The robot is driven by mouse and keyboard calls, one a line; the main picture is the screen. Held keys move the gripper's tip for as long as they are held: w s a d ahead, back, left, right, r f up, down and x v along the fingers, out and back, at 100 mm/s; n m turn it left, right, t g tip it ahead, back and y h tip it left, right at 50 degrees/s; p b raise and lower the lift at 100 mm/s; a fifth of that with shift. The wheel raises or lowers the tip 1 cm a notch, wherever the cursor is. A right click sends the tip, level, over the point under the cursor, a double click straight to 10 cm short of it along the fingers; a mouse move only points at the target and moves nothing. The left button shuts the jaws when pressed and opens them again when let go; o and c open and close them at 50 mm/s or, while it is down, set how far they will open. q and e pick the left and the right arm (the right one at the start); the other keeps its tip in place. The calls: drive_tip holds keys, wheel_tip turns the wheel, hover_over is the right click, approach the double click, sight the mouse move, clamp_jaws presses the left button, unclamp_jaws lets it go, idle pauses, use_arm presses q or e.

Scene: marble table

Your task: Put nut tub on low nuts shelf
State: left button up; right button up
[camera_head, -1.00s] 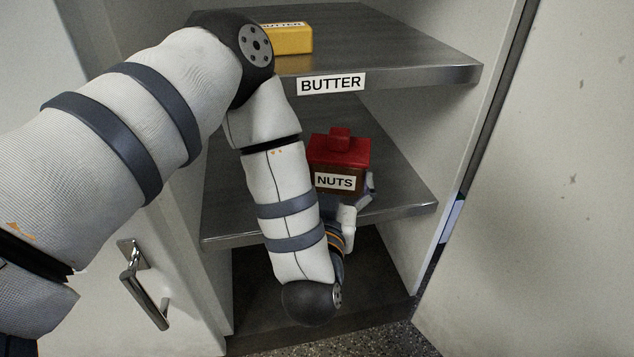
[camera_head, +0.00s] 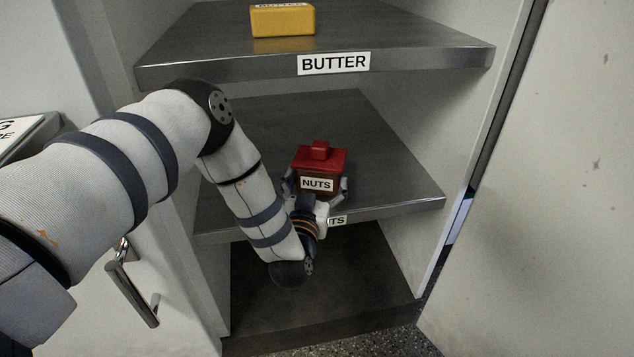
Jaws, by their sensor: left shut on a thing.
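The nut tub (camera_head: 319,161) has a red lid with a knob and a brown body with a white NUTS label. My left gripper (camera_head: 316,188) is shut on it, with a finger on each side of its body. The tub is upright over the front part of the low nuts shelf (camera_head: 400,197). I cannot tell whether its base touches the shelf. The shelf's front label is partly hidden by my gripper, so only its last letters show. My right gripper is not in view.
The upper shelf (camera_head: 420,47) has a BUTTER label and holds a yellow butter block (camera_head: 282,20). The nuts shelf is bare behind and right of the tub. An open door (camera_head: 560,190) stands at right; a door handle (camera_head: 133,285) is at lower left.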

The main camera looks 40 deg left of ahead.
use_arm(q)
drive_tip(key=shift+f, duration=0.15)
drive_tip(key=o, duration=1.3)
drive_tip(key=shift+o, duration=0.2)
